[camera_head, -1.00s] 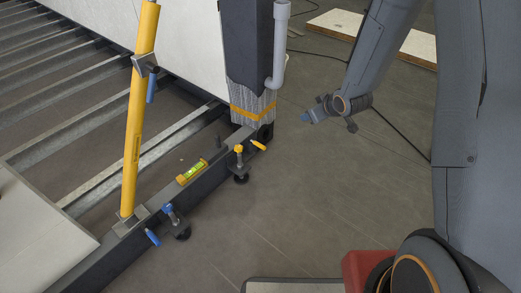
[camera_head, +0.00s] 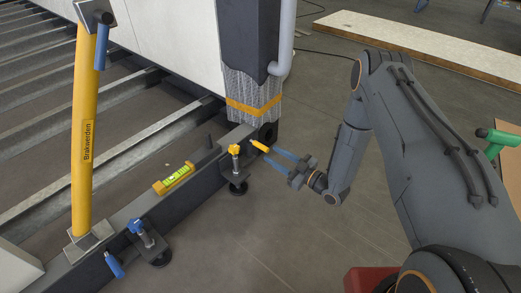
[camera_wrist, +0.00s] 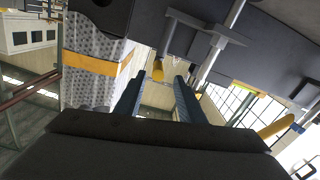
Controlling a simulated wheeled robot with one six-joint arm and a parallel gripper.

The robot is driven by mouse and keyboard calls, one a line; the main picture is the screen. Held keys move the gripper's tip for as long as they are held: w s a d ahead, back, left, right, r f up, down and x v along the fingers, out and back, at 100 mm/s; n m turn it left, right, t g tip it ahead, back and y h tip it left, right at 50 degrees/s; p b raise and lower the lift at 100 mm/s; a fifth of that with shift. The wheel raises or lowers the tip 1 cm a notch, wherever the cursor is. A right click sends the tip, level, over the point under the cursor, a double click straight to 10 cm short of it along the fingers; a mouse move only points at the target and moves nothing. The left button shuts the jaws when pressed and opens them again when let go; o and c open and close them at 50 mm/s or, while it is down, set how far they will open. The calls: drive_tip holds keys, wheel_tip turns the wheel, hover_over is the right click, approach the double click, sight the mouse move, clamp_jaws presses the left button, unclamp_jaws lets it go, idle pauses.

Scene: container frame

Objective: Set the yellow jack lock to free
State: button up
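The yellow jack lock lever (camera_head: 260,146) sticks out from the end of the dark beam, pointing up-left to down-right. The yellow-knobbed jack (camera_head: 235,165) stands just left of it on the floor. My gripper (camera_head: 272,157) reaches in from the right, with its two blue fingers spread and their tips close to the lever's outer end. In the wrist view, the fingers (camera_wrist: 157,88) are apart and the yellow lever (camera_wrist: 158,71) shows beyond and between their tips. I cannot tell whether a finger touches it.
A wrapped post (camera_head: 252,95) with an orange strap rises just behind the lever. A blue-knobbed jack (camera_head: 147,240), a blue lever (camera_head: 115,265), a spirit level (camera_head: 173,178) and a yellow prop (camera_head: 86,130) are along the beam to the left.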

sight(255, 143)
drive_tip(key=shift+b+x, duration=1.6)
drive_tip(key=shift+x, duration=2.2)
drive_tip(key=shift+w+d, duration=0.1)
drive_tip(key=shift+w, duration=0.05)
clamp_jaws()
